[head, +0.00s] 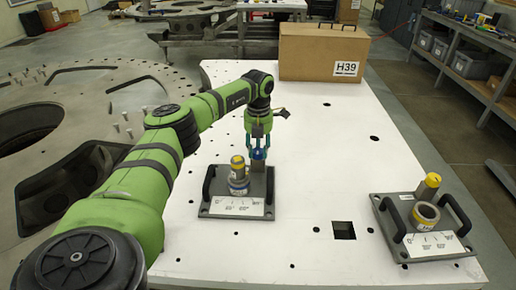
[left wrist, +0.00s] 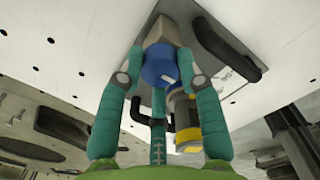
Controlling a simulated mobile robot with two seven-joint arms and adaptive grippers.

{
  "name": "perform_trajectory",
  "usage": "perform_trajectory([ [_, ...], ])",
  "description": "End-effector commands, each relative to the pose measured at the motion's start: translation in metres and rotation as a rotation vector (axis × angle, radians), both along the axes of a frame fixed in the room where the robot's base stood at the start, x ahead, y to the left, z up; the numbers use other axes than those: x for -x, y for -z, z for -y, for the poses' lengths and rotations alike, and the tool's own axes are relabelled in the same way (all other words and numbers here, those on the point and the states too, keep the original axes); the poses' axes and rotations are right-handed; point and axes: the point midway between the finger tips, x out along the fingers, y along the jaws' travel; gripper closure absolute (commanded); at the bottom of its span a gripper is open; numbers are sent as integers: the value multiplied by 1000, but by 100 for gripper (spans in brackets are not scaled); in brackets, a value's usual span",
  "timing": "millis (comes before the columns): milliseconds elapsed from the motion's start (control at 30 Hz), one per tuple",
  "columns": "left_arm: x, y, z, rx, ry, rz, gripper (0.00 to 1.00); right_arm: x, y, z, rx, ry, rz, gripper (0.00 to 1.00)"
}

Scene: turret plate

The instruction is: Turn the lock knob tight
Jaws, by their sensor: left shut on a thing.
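The lock knob is blue with a white mark (left wrist: 157,69) and sits on a metal post at the back right of the near turret plate (head: 213,209). It also shows in the head view (head: 258,156), partly covered by the fingers. My left gripper (head: 259,140) comes down on it from above, with its teal fingers on either side of the knob. The left wrist view shows my left gripper (left wrist: 160,62) shut on the knob. Next to it, a metal cylinder with a yellow-banded top (head: 238,165) stands in a ring on the plate. My right gripper is out of view.
A cardboard box marked H39 (head: 307,52) stands at the back of the white table (head: 320,180). The table between the plates is clear apart from holes.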

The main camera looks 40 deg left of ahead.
Motion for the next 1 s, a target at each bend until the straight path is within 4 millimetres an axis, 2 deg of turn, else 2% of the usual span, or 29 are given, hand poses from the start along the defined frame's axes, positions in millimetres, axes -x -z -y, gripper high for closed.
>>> perform_trajectory([
  [267, 0, 1, 0, 0, 170, -1, 96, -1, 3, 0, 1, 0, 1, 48],
  [1000, 0, 1, 1, 0, 868, 0, 96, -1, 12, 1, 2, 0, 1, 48],
])
